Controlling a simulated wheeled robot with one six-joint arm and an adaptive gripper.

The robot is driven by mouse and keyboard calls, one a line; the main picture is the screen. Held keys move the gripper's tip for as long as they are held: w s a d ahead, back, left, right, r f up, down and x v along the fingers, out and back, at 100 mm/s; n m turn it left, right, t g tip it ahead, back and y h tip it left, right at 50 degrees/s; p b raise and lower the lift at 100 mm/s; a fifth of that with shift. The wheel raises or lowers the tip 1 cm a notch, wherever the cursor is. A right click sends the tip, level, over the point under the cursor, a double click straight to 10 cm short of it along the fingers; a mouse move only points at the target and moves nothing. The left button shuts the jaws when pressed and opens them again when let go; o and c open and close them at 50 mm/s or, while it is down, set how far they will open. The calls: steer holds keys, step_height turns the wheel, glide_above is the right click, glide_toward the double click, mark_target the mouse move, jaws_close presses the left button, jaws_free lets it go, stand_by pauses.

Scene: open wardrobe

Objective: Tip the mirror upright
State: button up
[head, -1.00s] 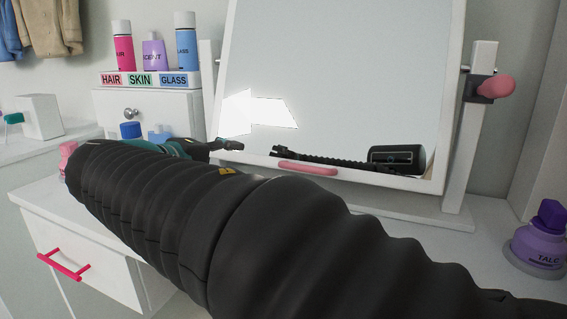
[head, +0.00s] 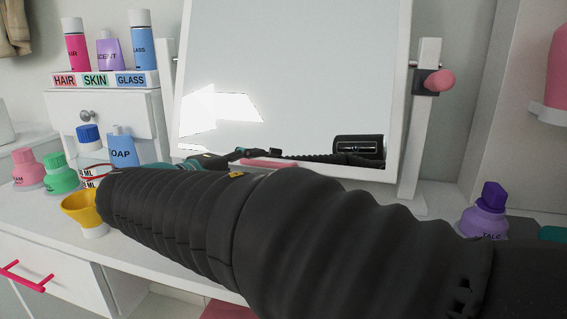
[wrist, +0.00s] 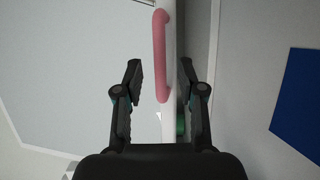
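The mirror (head: 290,75) is a pale pane in a white frame, hung between white posts, and it stands tilted. A pink handle (head: 268,163) sits on its lower frame edge. A pink knob (head: 440,80) is on the right post. In the wrist view the pink handle (wrist: 161,56) runs along the white frame edge, ahead of and between my fingers. My gripper (wrist: 160,80) is open, with one finger on each side of the frame edge line, and nothing is held. In the head view my arm hides most of the gripper.
A yellow cup (head: 84,208), pink and green bottles and a soap bottle (head: 122,146) stand left on the white counter. A rack (head: 105,80) holds several bottles above a small drawer. A purple talc bottle (head: 485,212) stands at right.

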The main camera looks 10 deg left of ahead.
mark_target(262, 165)
steer(key=shift+x, duration=1.9)
jaws_close()
